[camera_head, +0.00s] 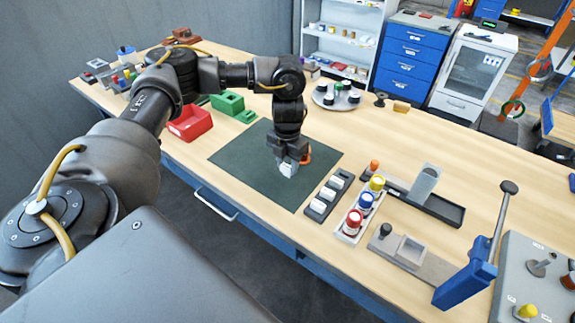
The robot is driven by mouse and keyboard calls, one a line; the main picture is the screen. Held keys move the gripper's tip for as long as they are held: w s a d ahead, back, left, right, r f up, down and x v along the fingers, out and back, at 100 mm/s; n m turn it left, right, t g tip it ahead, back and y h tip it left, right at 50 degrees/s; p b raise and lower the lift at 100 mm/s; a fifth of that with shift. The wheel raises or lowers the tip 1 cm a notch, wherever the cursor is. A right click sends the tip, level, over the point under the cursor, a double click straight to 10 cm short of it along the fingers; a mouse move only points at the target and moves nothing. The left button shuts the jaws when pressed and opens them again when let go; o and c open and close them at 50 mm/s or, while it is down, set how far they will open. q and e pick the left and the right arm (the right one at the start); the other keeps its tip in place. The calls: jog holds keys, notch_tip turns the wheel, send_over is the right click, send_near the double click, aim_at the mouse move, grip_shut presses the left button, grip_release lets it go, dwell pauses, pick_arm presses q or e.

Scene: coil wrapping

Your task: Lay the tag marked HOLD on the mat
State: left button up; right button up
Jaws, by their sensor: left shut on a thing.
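My left gripper (290,160) points down over the right part of the dark green mat (240,150). It is shut on a small whitish piece, which looks like a tag (287,169); no lettering on it can be read. I cannot tell whether the piece touches the mat. A dark rack (317,207) with several white tags (328,193) stands just right of the mat's near corner. Their markings are too small to read. My right gripper is not in view.
A white tray with red, blue and yellow-capped jars (354,219) stands right of the rack. A round tray of jars (337,97) stands behind. The mat's left part is clear.

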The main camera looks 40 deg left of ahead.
aim_at(288, 166)
pick_arm(q)
jog(key=shift+w+a+f, duration=0.1)
jog(key=shift+f, duration=0.5)
jog(key=shift+f, duration=0.15)
jog(key=o, duration=1)
jog(key=shift+c, duration=0.2)
jog(key=shift+r, duration=0.35)
notch_tip(288, 166, up, 12)
jog(key=shift+f, duration=0.15)
